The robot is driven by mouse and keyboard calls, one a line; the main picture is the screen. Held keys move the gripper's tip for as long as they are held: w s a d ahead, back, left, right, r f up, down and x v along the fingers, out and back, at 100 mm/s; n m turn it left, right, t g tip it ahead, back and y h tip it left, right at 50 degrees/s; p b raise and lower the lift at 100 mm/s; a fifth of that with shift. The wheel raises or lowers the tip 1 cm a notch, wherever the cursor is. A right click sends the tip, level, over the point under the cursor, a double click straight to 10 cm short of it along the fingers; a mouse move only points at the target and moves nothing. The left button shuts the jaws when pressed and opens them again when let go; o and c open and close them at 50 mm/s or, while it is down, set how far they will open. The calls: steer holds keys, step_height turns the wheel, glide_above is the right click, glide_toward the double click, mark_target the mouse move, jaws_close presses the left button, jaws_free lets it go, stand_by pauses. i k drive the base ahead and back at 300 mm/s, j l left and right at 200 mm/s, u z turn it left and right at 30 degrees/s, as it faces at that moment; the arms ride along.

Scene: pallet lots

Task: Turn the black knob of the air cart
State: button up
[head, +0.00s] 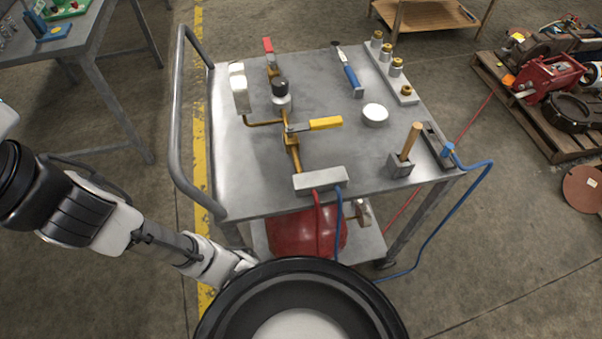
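The air cart (236,185) is a grey metal trolley in the middle of the head view, with a bent tube handle on its left. The black knob (280,86) sits upright on a light metal body on the cart's top, joined to brass pipework (293,155). A yellow-handled lever (318,124) is just in front of it, and a red-handled one (268,47) is behind it. My gripper (244,263) is low at the cart's near left, well apart from the knob. Its fingertips are too small and partly hidden to read.
The cart top also holds a gauge (240,88), a white round cap (375,114), a blue-handled tool (351,76) and a wooden-handled tool (410,142). A blue hose (474,190) hangs off the right. A table (85,45) stands left; a loaded pallet (540,120) lies right.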

mark_target(280, 85)
steer(key=l+u, duration=0.1)
steer(key=u, duration=0.25)
steer(key=l+u, duration=0.15)
steer(key=u, duration=0.15)
steer(key=l+u, duration=0.1)
steer(key=u, duration=0.25)
steer(key=k+l+u, duration=0.1)
steer(key=l+u, duration=0.2)
steer(key=l, duration=0.15)
steer(key=k+l+u, duration=0.15)
steer(key=l+u, duration=0.2)
steer(key=k+l+u, duration=0.1)
steer(key=l, duration=0.25)
steer(key=k+l, duration=0.2)
steer(key=k+l+u, duration=0.15)
steer(key=l, duration=0.3)
steer(key=k+l, duration=0.2)
steer(key=l, duration=0.15)
steer(key=k+l, duration=0.2)
steer(key=l, duration=0.15)
steer(key=k+l, duration=0.2)
steer(key=l, duration=0.15)
